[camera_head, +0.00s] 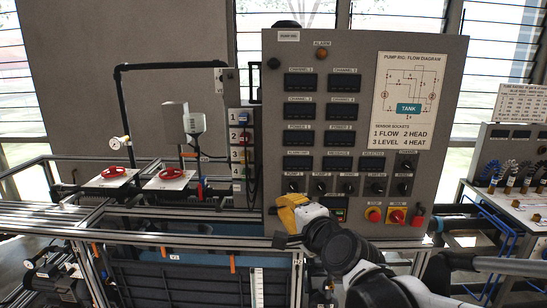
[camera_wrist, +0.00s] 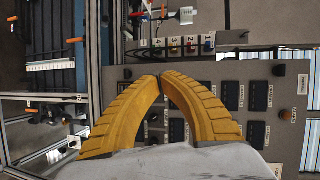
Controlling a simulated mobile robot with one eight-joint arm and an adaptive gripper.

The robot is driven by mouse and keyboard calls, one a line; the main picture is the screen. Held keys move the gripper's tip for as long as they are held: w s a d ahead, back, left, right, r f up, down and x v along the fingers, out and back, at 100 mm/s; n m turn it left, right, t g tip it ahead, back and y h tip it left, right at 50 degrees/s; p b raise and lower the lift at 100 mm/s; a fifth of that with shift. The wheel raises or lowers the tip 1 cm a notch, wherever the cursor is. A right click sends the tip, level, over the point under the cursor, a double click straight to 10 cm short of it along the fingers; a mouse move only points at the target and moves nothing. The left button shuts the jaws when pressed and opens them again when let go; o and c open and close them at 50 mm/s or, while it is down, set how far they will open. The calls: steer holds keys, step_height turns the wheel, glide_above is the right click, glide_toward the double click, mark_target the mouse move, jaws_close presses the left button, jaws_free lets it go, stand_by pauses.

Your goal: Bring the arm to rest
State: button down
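My gripper (camera_head: 292,212) has two yellow ribbed fingers and is in front of the lower left of the grey control panel (camera_head: 345,100). My arm reaches to it from the lower right. In the wrist view, which is turned sideways, the curved fingers of my gripper (camera_wrist: 160,78) meet at their tips. Nothing shows held between them. The panel lies behind the fingers; I cannot tell the exact distance to it. The fingers hide part of the panel's lower left corner in the head view.
A metal-framed rig with red valve wheels (camera_head: 171,174) and a tank (camera_head: 180,270) stands left of my gripper. Red and yellow stop buttons (camera_head: 396,216) sit right of it on the panel. A numbered socket strip (camera_head: 239,145) is at the panel's left. Another bench (camera_head: 510,195) stands far right.

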steer(key=s+d+f+n+g+h, duration=0.2)
steer(key=s+d+f+n, duration=0.2)
steer(key=s, duration=0.4)
steer(key=s+d+f+n+g+h, duration=0.2)
steer(key=s+d+f+n+g, duration=0.1)
steer(key=s+d, duration=0.4)
steer(key=s+d+f+n+g+h, duration=0.2)
steer(key=s+d+f+n, duration=0.3)
steer(key=s, duration=0.3)
steer(key=shift+s+d+f+n+g, duration=0.3)
steer(key=shift+f, duration=0.45)
